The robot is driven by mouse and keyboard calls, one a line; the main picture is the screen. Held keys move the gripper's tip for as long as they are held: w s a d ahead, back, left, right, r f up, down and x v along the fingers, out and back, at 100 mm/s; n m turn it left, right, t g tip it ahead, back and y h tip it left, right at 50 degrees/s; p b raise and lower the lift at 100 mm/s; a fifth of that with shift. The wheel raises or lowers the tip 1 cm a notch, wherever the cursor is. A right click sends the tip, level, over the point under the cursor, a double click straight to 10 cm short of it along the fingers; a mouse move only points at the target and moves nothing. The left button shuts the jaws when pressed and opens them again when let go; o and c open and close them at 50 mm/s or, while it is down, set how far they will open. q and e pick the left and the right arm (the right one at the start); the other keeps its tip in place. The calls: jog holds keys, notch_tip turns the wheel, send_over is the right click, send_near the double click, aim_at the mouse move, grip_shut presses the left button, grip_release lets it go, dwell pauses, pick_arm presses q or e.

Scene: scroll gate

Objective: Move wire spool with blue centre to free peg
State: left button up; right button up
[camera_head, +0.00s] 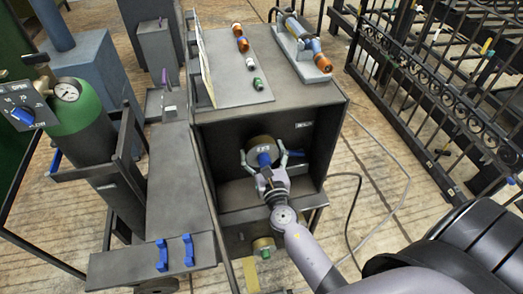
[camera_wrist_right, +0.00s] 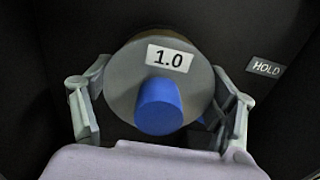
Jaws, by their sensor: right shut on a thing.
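The wire spool with the blue centre (camera_head: 262,143) is in the dark opening of the grey cabinet in the head view. In the right wrist view the spool (camera_wrist_right: 190,85) has a grey face, a white "1.0" label and a blue centre (camera_wrist_right: 160,106) pointing at the camera. My right gripper (camera_head: 264,157) is shut on the spool, one finger on each side of its rim. Whether a peg is behind the spool is hidden. A label reading "HOLD" (camera_wrist_right: 265,67) is on the dark wall right of the spool. My left gripper is not in view.
A second spool (camera_head: 264,244) with a green centre shows lower down, below the cabinet's ledge. Small coloured parts (camera_head: 239,36) and a clamp-like device (camera_head: 302,45) sit on the cabinet top (camera_head: 290,84). A gas cylinder (camera_head: 78,110) stands left; a black iron gate (camera_head: 430,100) stands right.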

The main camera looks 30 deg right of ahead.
aim_at(266, 163)
jog(key=shift+b+v, duration=0.5)
jog(key=shift+v, duration=2.7)
jog(key=shift+r, duration=0.15)
